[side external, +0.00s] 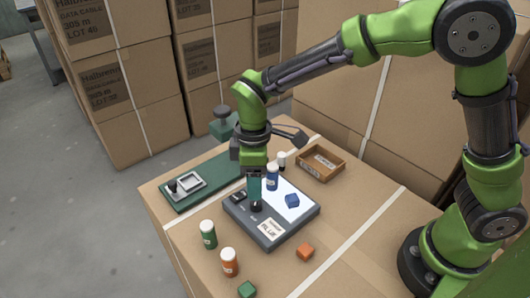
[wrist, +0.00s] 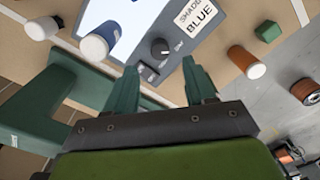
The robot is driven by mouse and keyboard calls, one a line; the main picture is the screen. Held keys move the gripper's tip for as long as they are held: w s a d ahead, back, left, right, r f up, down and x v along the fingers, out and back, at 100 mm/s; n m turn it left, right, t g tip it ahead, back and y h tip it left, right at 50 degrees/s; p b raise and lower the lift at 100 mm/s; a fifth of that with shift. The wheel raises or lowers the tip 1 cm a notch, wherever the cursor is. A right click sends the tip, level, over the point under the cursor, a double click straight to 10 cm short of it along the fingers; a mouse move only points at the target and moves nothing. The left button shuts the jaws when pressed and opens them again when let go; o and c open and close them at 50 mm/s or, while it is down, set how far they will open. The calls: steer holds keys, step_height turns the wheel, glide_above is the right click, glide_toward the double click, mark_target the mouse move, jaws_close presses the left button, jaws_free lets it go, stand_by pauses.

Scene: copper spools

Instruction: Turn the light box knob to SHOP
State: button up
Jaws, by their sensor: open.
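The light box (side external: 240,222) is a grey case with a bright white panel (side external: 305,210), lying on the large carton. Its round black knob (side external: 257,207) sits on the control strip beside the panel; in the wrist view the knob (wrist: 160,47) has small print around it, too small to read surely. My gripper (side external: 255,198) points down over the knob. In the wrist view its teal fingers (wrist: 160,72) are apart, with the knob showing beyond and between their tips. Nothing is held. I cannot tell whether the fingers touch the knob or which mark it points to.
On the box are a dark switch (side external: 238,196), a BLUE card (side external: 271,230), a blue block (side external: 292,201) and a blue bottle (side external: 272,178). Green (side external: 208,235) and orange (side external: 229,263) bottles stand in front. A green board (side external: 207,182) lies left, a wooden tray (side external: 341,164) behind.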

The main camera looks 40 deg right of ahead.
mark_target(256, 205)
step_height(256, 205, down, 6)
steer(key=shift+c, duration=0.3)
jaws_close()
